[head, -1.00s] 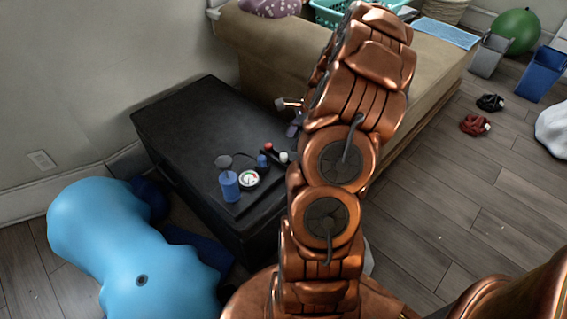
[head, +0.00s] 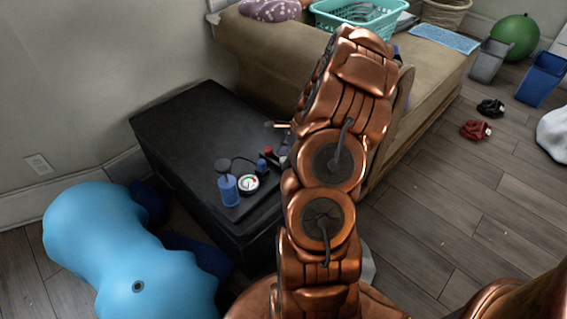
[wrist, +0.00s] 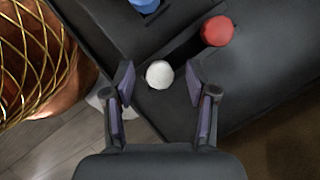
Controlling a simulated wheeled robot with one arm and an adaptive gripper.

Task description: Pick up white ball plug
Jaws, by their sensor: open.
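The white ball plug (wrist: 159,74) shows in the wrist view as a small round white ball near the edge of the black table (wrist: 255,75). My gripper (wrist: 160,68) is open, with one finger on each side of the ball and a gap on both sides. Nothing is held. In the head view, the plug and most of my gripper are hidden or too unclear behind my copper arm, over the right part of the black table (head: 185,125).
A red ball plug (wrist: 217,31) lies up and right of the white one, and a blue piece (wrist: 145,4) is at the top. A blue pump (head: 228,188) and a round gauge (head: 248,184) stand nearby. A tan couch (head: 275,50) is behind.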

